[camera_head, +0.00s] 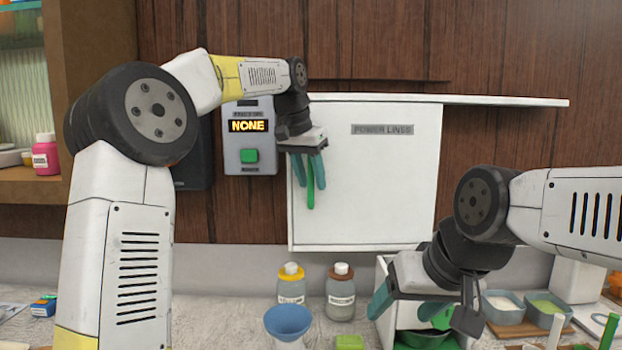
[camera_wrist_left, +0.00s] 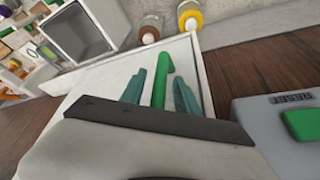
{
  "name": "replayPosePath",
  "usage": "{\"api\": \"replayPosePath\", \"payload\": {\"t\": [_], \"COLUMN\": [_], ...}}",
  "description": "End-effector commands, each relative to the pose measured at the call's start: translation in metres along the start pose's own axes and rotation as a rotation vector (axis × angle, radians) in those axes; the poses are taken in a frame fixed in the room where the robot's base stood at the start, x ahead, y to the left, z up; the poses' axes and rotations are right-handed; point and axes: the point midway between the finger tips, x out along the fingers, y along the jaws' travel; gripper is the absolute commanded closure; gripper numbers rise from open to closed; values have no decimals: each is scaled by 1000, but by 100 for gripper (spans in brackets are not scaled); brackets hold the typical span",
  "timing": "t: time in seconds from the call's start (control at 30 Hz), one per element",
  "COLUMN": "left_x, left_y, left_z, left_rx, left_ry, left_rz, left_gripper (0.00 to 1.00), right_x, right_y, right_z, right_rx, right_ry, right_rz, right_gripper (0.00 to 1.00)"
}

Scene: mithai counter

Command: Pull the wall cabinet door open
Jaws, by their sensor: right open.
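The wall cabinet door (camera_head: 390,185) is a white panel labelled "POWER LINES" and looks shut. Its upright green handle (camera_head: 309,185) is near the left edge and also shows in the left wrist view (camera_wrist_left: 160,88). My left gripper (camera_head: 308,172) points down at the handle. In the left wrist view its teal fingers (camera_wrist_left: 162,95) stand on either side of the handle, with visible gaps, so it looks open around it. My right gripper (camera_head: 425,306) is open and empty, low at the right, in front of a white box.
A grey control box (camera_head: 249,157) reading "NONE" with a green button is left of the door. Two bottles (camera_head: 291,285) (camera_head: 341,293) and a blue bowl (camera_head: 288,322) stand below it. A white ledge (camera_head: 500,101) runs above the door.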

Motion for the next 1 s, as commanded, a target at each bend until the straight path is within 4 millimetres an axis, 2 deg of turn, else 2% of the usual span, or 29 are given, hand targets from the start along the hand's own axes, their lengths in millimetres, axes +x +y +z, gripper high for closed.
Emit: {"api": "replayPosePath", "payload": {"t": [0.03, 0.23, 1.0], "left_x": [0, 0, -1], "left_y": [0, 0, 0], "left_z": [0, 0, 0], "left_rx": [0, 0, 0], "left_ry": [0, 0, 1], "left_rz": [0, 0, 0], "left_gripper": [62, 100, 100], "right_x": [0, 0, 0], "right_y": [0, 0, 0], "right_z": [0, 0, 0], "right_rx": [0, 0, 0], "right_ry": [0, 0, 0], "right_rz": [0, 0, 0], "right_gripper": [31, 31, 31]}}
